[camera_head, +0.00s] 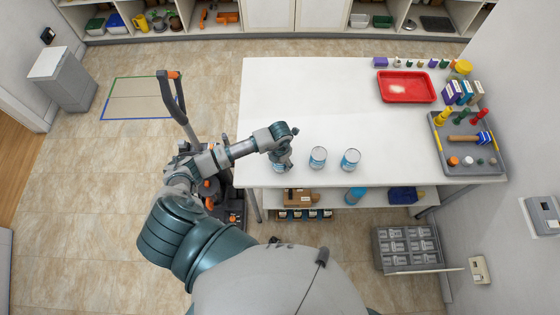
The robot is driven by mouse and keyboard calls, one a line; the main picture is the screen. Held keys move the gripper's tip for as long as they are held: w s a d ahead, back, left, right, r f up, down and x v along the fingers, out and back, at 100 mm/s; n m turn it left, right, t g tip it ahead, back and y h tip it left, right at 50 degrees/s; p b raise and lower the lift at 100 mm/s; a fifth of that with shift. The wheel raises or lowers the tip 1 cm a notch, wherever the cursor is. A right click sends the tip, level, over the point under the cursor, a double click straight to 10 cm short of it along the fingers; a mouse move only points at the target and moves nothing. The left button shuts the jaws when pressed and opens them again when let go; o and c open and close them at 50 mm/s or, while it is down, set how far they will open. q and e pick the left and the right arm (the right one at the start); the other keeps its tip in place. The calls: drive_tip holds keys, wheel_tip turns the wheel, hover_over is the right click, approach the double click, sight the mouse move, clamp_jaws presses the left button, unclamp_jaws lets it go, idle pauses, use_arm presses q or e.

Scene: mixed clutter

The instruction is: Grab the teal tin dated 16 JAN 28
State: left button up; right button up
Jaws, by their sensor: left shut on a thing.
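Three small tins with pale lids and blue-teal labels are in a row near the front edge of the white table (315,105). The left tin (278,168) is mostly hidden under my left gripper (284,163), which is shut on it at the table's front left. The middle tin (317,158) and the right tin (350,160) stand upright and apart from the gripper. The dates on the tins are too small to read. I cannot tell whether the held tin touches the table. My right gripper is not in view.
A red tray (406,87) lies at the back right. A grey tray (466,167) with a hammer and several small things is at the right edge. Small boxes (465,92) stand behind it. A shelf under the table holds a blue cylinder (355,194). The table's back left is clear.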

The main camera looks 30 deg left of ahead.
use_arm(q)
drive_tip(key=shift+c, duration=0.8)
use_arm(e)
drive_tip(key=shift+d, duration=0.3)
use_arm(q)
drive_tip(key=shift+a, duration=0.15)
